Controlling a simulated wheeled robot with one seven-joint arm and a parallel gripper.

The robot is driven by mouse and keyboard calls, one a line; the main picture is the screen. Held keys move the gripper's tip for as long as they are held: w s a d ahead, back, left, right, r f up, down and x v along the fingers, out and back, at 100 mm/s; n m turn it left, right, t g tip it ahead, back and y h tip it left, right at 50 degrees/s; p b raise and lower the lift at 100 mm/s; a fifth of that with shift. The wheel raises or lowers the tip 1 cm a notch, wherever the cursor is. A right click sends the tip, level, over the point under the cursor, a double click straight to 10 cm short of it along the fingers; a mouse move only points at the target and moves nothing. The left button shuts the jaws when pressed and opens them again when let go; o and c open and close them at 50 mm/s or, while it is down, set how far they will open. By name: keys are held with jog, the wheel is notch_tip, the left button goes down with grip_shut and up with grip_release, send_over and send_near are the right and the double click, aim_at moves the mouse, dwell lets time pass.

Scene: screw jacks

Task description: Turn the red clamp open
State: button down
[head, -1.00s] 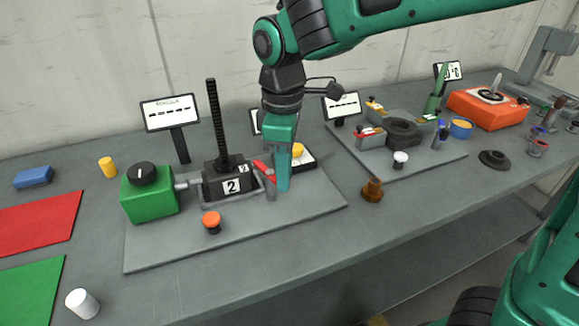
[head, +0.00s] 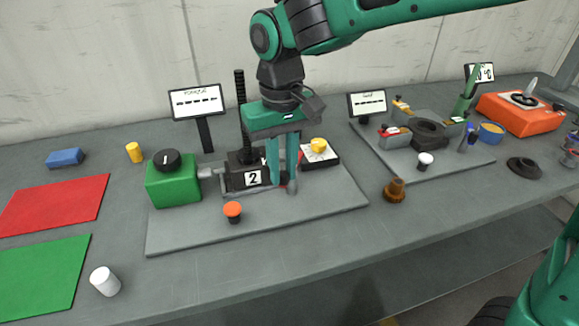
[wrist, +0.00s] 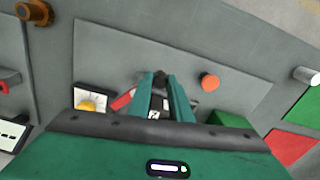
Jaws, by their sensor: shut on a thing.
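The screw jack (head: 241,181) with a "2" plate and a tall black threaded rod stands on a grey base plate (head: 225,237). The red clamp (wrist: 122,99) is at its right side and mostly hidden behind my fingers in the head view. In the wrist view its red part shows just left of the fingers. My gripper (head: 281,184) points down at the clamp, fingers slightly apart and shut on it. The fingertips also show in the wrist view (wrist: 160,82). The exact contact is hidden.
A green box with a black knob (head: 173,180) joins the jack on the left. An orange button (head: 232,211) stands in front. A yellow-knobbed panel (head: 320,153) is close right of my gripper. A sign (head: 197,103) stands behind. The plate's front right is clear.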

jog(key=shift+w+a+r+m, duration=0.1)
jog(key=shift+w+a+m, duration=0.1)
jog(key=shift+m, duration=0.3)
jog(key=shift+w+a+m, duration=0.1)
jog(key=shift+w+m, duration=0.1)
jog(key=shift+m, duration=0.3)
jog(key=c, duration=1.6)
grip_release()
jog(key=shift+s, duration=0.1)
notch_tip(320, 180, up, 11)
jog(key=shift+f, duration=0.2)
